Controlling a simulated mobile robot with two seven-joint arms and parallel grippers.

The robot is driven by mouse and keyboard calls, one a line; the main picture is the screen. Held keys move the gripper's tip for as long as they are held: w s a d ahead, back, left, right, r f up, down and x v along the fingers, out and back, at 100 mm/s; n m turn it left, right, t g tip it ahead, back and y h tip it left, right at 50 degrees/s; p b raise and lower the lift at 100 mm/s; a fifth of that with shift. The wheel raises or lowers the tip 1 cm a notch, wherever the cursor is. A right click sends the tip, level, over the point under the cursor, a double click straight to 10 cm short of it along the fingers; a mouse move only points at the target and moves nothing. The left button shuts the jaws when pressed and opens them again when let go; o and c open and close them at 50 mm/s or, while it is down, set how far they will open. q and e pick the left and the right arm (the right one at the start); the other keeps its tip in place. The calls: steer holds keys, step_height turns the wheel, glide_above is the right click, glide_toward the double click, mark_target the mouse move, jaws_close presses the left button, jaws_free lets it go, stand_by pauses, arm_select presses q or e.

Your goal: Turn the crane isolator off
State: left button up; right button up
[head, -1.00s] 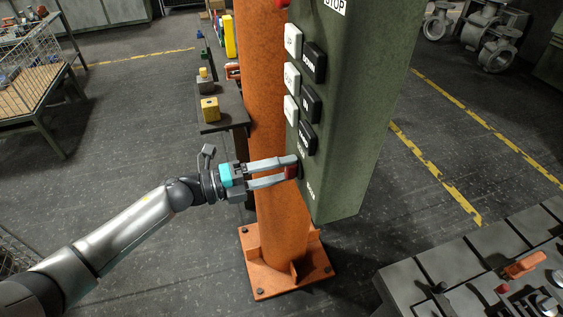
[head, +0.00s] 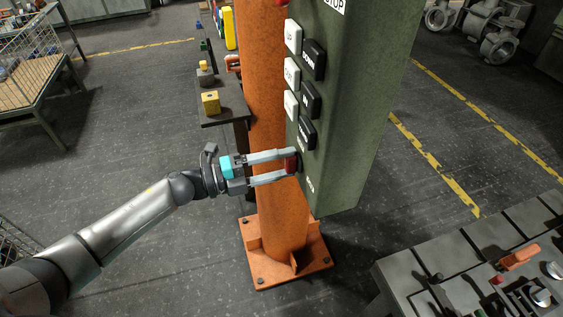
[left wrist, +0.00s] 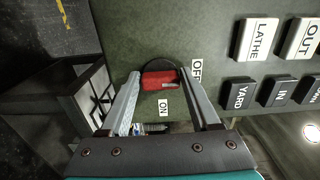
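The crane isolator is a red handle (head: 291,163) on a dark round base, low on the face of the green control pendant (head: 345,130). My left gripper (head: 294,164) reaches it from the left, with one finger above and one below. My right gripper is not in view.
White and black buttons (head: 308,93) line the pendant above the handle. An orange post (head: 267,100) stands close behind. A small dark table (head: 228,116) with a yellow block (head: 211,103) is left of the post. A grey bench (head: 490,245) is at lower right.

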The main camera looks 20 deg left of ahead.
arm_select(q)
steer(key=o, duration=0.4)
steer(key=shift+c, duration=0.2)
steer(key=b+v, duration=0.1)
steer(key=v, duration=1.4)
steer(key=shift+s+a, duration=0.1)
